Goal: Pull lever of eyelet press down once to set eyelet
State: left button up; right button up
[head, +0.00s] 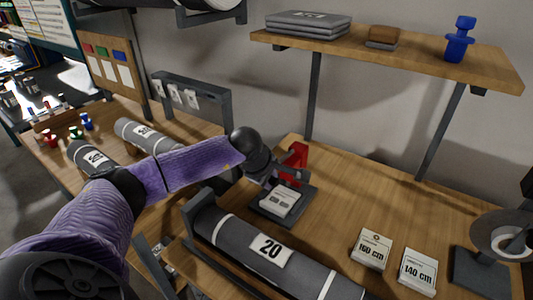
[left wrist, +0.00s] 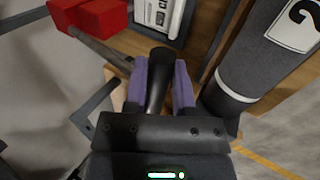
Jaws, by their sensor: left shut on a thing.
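The eyelet press has a red body (head: 297,158) on a dark base plate (head: 268,215), and stands on the wooden bench. A white card with dark marks (head: 281,201) lies on the base. My left gripper (head: 270,178) is at the left side of the press. In the left wrist view its two purple fingers (left wrist: 160,82) are shut on the black handle of the lever (left wrist: 158,58). A grey rod runs from the handle to the red body (left wrist: 92,17). The head view hides most of the lever behind my gripper. My right gripper is out of view.
A grey roll labelled 20 (head: 268,248) lies in front of the press. Two size cards, 160 cm (head: 371,249) and 140 cm (head: 418,270), lie to the right. A wooden shelf (head: 400,55) hangs above.

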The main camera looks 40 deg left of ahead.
pick_arm(q)
jog(key=shift+s+f, duration=0.1)
jog(key=shift+f, duration=0.45)
jog(key=shift+f+b, duration=0.85)
jog(key=shift+b, duration=0.05)
jog(key=shift+f, duration=0.1)
